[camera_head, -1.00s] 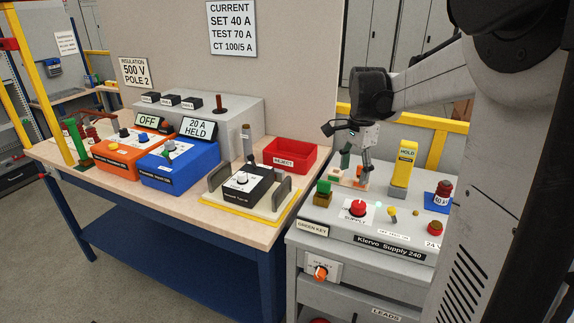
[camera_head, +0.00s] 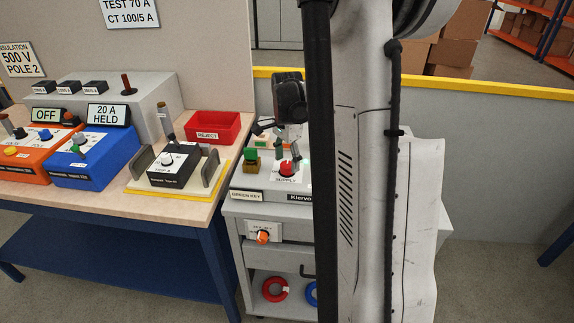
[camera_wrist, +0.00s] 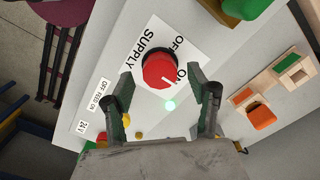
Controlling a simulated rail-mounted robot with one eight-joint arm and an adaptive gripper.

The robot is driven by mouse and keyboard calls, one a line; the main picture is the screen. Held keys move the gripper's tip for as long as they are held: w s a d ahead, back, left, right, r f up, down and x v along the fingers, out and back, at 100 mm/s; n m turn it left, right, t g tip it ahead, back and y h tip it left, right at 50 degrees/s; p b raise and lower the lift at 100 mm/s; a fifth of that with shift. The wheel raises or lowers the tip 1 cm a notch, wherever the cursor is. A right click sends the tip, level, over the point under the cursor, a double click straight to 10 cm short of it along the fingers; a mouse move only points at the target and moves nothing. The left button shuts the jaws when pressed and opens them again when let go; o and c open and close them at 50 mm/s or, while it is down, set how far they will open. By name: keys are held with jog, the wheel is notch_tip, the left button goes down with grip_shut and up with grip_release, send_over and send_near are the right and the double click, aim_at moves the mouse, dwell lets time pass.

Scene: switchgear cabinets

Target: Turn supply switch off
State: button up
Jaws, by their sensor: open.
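The supply switch is a red round knob (camera_head: 288,169) on the sloping top of the grey supply unit. In the wrist view the red knob (camera_wrist: 159,69) sits on a white plate (camera_wrist: 150,42) marked SUPPLY, OFF and ON. A pale mark shows on the knob's lower right part; I cannot tell for sure which label it points to. My gripper (camera_wrist: 163,84) is open, with one finger on each side of the knob and gaps between. In the head view my gripper (camera_head: 284,153) is just above the knob.
The workbench (camera_head: 110,197) with test boxes and a red REJECT bin (camera_head: 213,126) is at left.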

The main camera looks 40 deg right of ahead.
jog(key=shift+f, duration=1.1)
jog(key=c, duration=1.1)
jog(key=shift+c, duration=0.2)
